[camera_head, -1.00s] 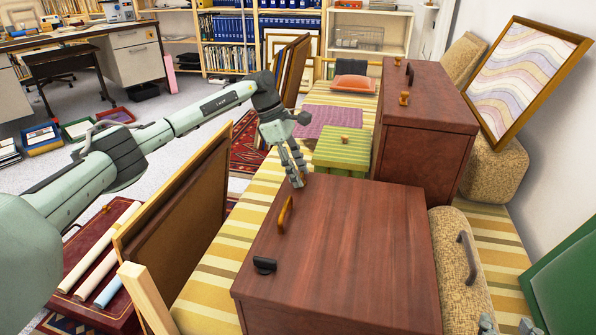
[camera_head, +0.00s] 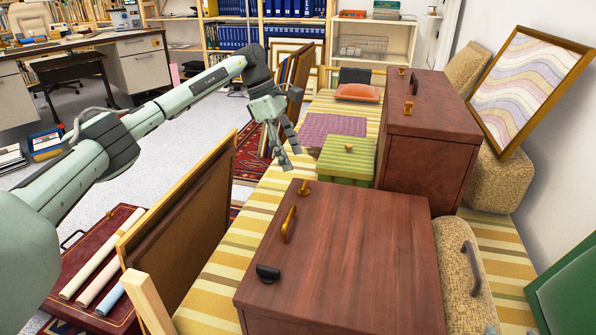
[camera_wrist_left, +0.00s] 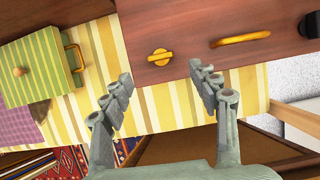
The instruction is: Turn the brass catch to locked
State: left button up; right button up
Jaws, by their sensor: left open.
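The brass catch (camera_head: 304,188) sits at the far left corner of the near reddish-brown wooden box (camera_head: 350,240). In the left wrist view the catch (camera_wrist_left: 160,57) has a round base and a raised bar lying nearly along the box edge, slightly tilted. No lock marking can be read. My left gripper (camera_head: 290,159) is open and empty, just beyond the box corner and apart from the catch. In the left wrist view its fingers (camera_wrist_left: 160,76) stand spread on either side of the catch's line. A sliver of my right gripper (camera_head: 490,330) shows at the bottom edge.
A brass handle (camera_head: 289,224) and a black fitting (camera_head: 268,273) are on the same lid. A green striped box (camera_head: 347,162) stands beyond, beside a taller wooden box (camera_head: 425,140) with its own brass fittings. A framed panel (camera_head: 185,235) leans at left.

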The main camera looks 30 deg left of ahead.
pick_arm(q)
jog(key=v, duration=0.4)
dwell(0.5)
